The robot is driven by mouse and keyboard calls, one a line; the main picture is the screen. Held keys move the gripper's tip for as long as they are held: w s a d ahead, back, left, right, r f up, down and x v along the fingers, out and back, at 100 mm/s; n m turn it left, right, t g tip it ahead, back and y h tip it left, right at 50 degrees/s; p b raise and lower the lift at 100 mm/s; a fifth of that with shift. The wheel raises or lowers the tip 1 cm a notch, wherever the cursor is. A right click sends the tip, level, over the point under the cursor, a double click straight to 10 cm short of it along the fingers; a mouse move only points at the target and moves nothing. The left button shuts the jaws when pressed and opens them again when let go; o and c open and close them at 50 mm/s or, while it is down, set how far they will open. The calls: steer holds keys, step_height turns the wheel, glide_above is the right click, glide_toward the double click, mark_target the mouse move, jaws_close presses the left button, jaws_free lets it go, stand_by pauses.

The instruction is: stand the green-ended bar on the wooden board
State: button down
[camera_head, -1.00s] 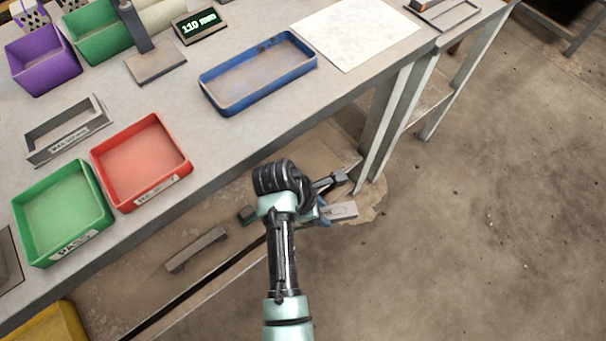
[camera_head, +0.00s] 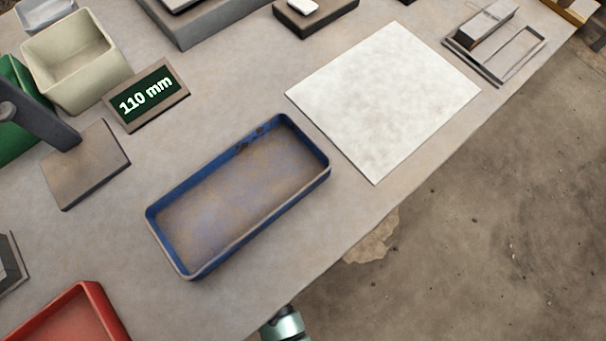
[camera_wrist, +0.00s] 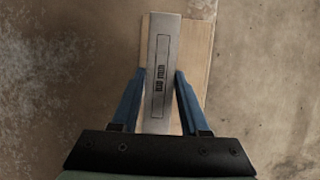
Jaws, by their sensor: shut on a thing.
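In the wrist view my gripper (camera_wrist: 160,73) has its two blue fingers on either side of a flat grey bar (camera_wrist: 165,45) with a small printed label, and is shut on it. The bar runs lengthwise away from the gripper. No green end shows on it, and its near end is hidden by the gripper body. A pale wooden board (camera_wrist: 203,65) lies behind the bar and shows mostly along its right side. I cannot tell whether bar and board touch. The head view shows only a piece of my arm at the bottom edge, not the gripper.
On the workbench in the head view are an empty blue tray (camera_head: 178,264), a white sheet (camera_head: 385,100), a "110 mm" sign (camera_head: 146,96), a red tray (camera_head: 70,315) and a cream bin (camera_head: 75,65). A metal frame (camera_head: 495,45) stands at the far right.

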step_height(320, 180, down, 6)
steer(key=b, duration=0.3)
steer(key=shift+w+r, duration=0.15)
steer(key=shift+r, duration=0.05)
steer(key=shift+f+b, duration=1.1)
steer(key=shift+f, duration=1.15)
steer(key=shift+r, duration=0.1)
steer(key=c, duration=0.9)
jaws_free()
steer(key=shift+f, duration=0.25)
steer(key=o, duration=0.5)
